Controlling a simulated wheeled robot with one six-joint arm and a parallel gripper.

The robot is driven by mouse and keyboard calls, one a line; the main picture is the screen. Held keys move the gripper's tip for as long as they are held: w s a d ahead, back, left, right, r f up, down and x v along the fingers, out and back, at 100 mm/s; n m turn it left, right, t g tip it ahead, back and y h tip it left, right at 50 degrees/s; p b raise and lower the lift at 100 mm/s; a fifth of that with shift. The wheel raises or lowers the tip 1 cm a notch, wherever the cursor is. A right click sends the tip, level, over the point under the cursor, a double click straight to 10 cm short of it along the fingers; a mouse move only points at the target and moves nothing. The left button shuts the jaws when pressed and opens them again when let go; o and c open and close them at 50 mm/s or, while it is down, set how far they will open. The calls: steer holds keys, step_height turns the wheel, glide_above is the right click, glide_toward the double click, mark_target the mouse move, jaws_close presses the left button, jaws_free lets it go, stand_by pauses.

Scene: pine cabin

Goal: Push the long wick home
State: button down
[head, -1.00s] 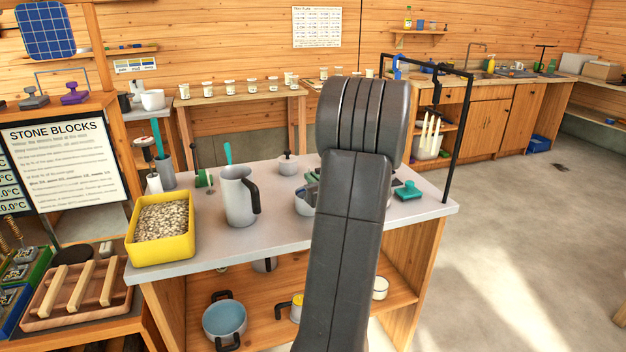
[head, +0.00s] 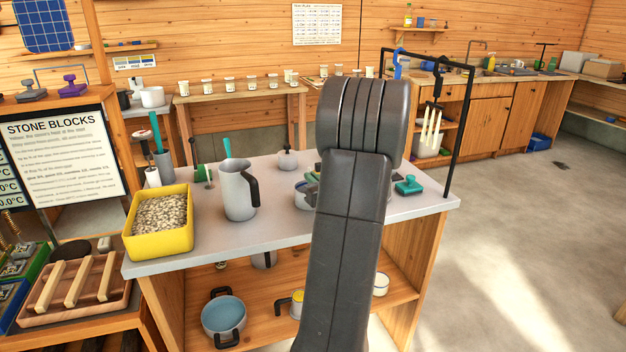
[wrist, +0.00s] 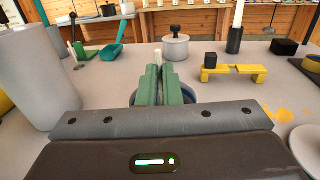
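My gripper (wrist: 165,85) has two green fingers close together in the lower middle of the wrist view, with no clear gap between them. A blue-rimmed bowl (wrist: 194,96) is behind and below them. A small pale thing (wrist: 157,57) shows just above the fingertips; I cannot tell whether it is between them or beyond. A white candle (wrist: 238,14) stands upright in a dark holder (wrist: 235,40) farther back. I cannot make out a long wick in either view. In the head view my arm hides most of the gripper and part of the bowl (head: 303,198).
A grey jug (head: 236,192) and yellow tub (head: 135,243) stand on the left of the worktop (head: 270,225). A lidded pot (wrist: 175,48) is at the back. A yellow stand (wrist: 233,75) is at right. Pale candles (head: 430,126) hang from a black frame (head: 462,120).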

steer(key=c, duration=1.5)
jaws_free()
steer(key=shift+c, duration=0.2)
steer(key=v, duration=1.3)
steer(key=shift+s, duration=0.35)
steer(key=shift+w+d, duration=0.1)
